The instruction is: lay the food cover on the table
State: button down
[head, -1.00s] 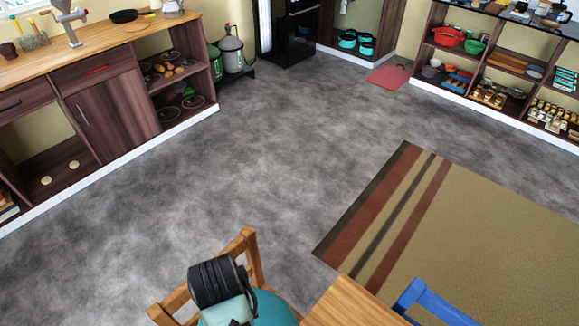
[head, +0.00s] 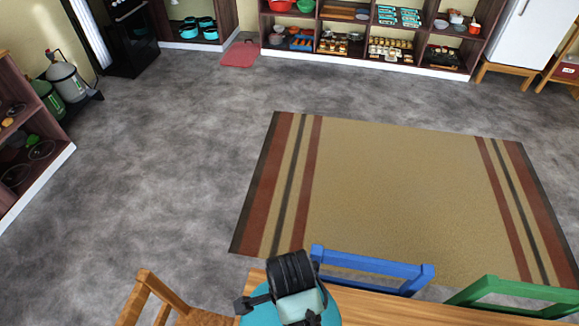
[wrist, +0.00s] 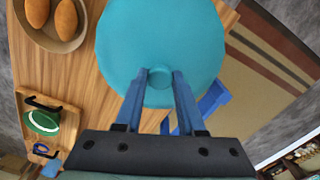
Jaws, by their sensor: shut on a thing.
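The food cover (wrist: 160,30) is a round teal lid with a small knob, filling the upper middle of the wrist view. My gripper (wrist: 160,77) is shut on its knob, one blue finger on each side. In the head view the cover (head: 331,308) shows partly below my dark wrist, which hides the fingers. The wooden table (wrist: 88,95) lies under the cover, and its edge also shows in the head view (head: 430,308). I cannot tell how high the cover is above the table.
On the table at the left of the wrist view are a bowl (wrist: 67,43) with brown oval food and a wooden tray (wrist: 72,122) with a green-rimmed item. A wooden chair (head: 146,295), a blue chair (head: 370,265) and a green chair (head: 515,288) stand around the table.

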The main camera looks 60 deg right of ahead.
notch_tip(320, 180, down, 9)
dwell(0.4)
jog(key=shift+f, duration=0.1)
jog(key=c, duration=0.5)
grip_release()
